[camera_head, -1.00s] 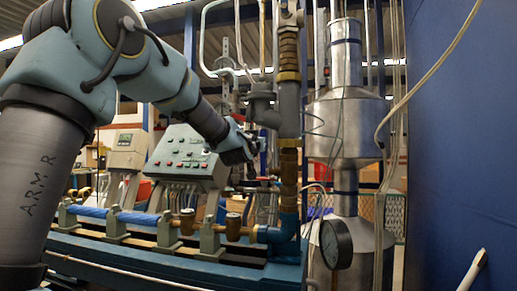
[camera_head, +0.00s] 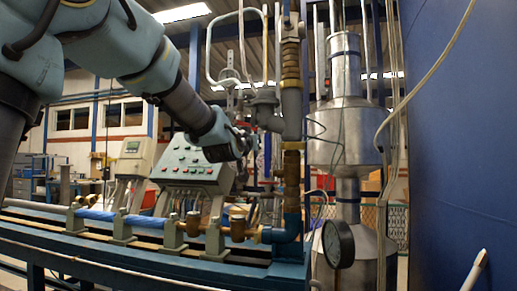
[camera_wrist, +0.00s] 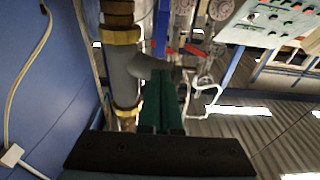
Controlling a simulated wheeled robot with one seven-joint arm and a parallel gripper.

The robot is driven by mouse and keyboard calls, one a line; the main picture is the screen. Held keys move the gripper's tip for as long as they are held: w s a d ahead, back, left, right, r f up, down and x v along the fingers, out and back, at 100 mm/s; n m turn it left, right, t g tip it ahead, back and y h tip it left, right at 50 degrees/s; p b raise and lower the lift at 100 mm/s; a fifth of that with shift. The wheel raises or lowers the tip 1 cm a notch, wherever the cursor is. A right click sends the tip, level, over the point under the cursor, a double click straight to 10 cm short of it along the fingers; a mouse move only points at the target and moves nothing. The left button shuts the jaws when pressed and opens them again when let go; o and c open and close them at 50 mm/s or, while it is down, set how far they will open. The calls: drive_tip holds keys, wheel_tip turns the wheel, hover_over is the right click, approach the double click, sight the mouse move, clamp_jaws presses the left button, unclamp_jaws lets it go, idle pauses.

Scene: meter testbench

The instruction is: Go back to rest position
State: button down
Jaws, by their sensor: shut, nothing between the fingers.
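My gripper (camera_head: 247,143) is at the end of my arm in the head view, just left of the vertical pipe (camera_head: 291,100) and beside the grey valve body (camera_head: 265,110). Its fingertips are too small there to make out. In the wrist view my gripper (camera_wrist: 162,85) shows two green fingers side by side, shut, with nothing held. The pipe with brass fittings (camera_wrist: 120,37) is close to their left, and a grey side branch (camera_wrist: 150,68) shows at the tips. I cannot tell whether they touch it.
A control panel (camera_head: 190,163) stands below my forearm, behind the blue bench (camera_head: 150,255) with its pipe run. A steel tank (camera_head: 345,130) and round gauge (camera_head: 338,243) are right of the pipe. A blue wall (camera_head: 460,150) closes off the right.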

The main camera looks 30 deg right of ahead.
drive_tip(key=a+f+n+g+y+p, duration=0.4)
drive_tip(key=a+f+y, duration=0.5)
drive_tip(key=a+f, duration=1.65)
drive_tip(key=s+a+f+n+g+y, duration=0.1)
drive_tip(key=s+a+f+g+y, duration=0.1)
drive_tip(key=s+a+f+g, duration=0.2)
drive_tip(key=s+a+f+n+g+y, duration=0.1)
drive_tip(key=s+a+f+g, duration=0.3)
drive_tip(key=s+a+f, duration=0.4)
drive_tip(key=s+a+n, duration=0.1)
drive_tip(key=s+a, duration=0.3)
drive_tip(key=shift+y, duration=0.4)
drive_tip(key=shift+d, duration=0.15)
